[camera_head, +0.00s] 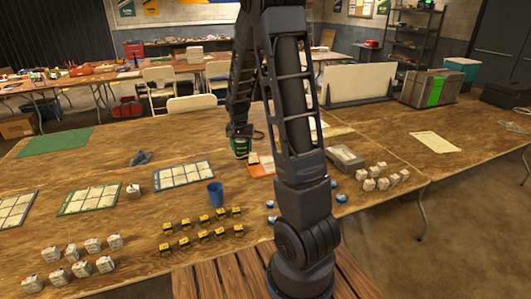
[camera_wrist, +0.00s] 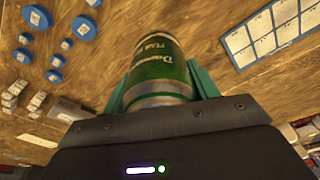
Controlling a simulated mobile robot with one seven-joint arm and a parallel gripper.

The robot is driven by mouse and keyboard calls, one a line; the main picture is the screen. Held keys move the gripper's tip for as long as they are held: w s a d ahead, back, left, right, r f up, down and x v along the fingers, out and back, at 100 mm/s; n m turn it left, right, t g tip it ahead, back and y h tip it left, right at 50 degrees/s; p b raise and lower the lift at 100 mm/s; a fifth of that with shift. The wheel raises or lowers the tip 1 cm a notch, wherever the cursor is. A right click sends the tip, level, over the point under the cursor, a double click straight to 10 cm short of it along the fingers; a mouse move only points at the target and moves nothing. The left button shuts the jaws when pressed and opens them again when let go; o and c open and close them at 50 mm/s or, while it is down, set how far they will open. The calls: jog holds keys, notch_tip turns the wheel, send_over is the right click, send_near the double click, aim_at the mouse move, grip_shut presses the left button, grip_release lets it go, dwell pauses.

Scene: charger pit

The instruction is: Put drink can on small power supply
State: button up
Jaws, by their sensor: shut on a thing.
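A green drink can (camera_head: 240,147) is held by my gripper (camera_head: 240,134) near the middle of the table, beside an orange and white item. In the wrist view the can (camera_wrist: 160,62), with pale lettering, sits between the two green fingers of my gripper (camera_wrist: 160,85), which are shut on it. I cannot tell whether its base touches the table. A flat grey box (camera_head: 345,157), which looks like the small power supply, lies to the right beyond my arm. It also shows at the left of the wrist view (camera_wrist: 65,110). My arm partly blocks the space between can and box.
Several blue round pieces (camera_head: 341,198) and white blocks (camera_head: 380,178) lie near the grey box. Yellow-black parts (camera_head: 203,224) and gridded mats (camera_head: 185,173) are at the left. The right tabletop around a paper (camera_head: 436,142) is mostly clear.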

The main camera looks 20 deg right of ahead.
jog(key=shift+w+d+r, duration=0.1)
jog(key=shift+d+r, duration=0.05)
jog(key=shift+r, duration=0.05)
jog(key=w+d+r+m, duration=0.1)
jog(key=w+d, duration=0.3)
jog(key=d, duration=0.2)
jog(key=w+d+r, duration=0.1)
jog(key=w+d, duration=0.2)
jog(key=d, duration=0.4)
notch_tip(320, 180, up, 4)
jog(key=m, duration=0.2)
send_over(344, 154)
jog(key=f, duration=1.9)
jog(key=shift+w+d+f, duration=0.1)
jog(key=shift+d+f, duration=0.2)
jog(key=shift+f, duration=0.1)
jog(key=o, duration=1.2)
jog(key=shift+f, duration=0.1)
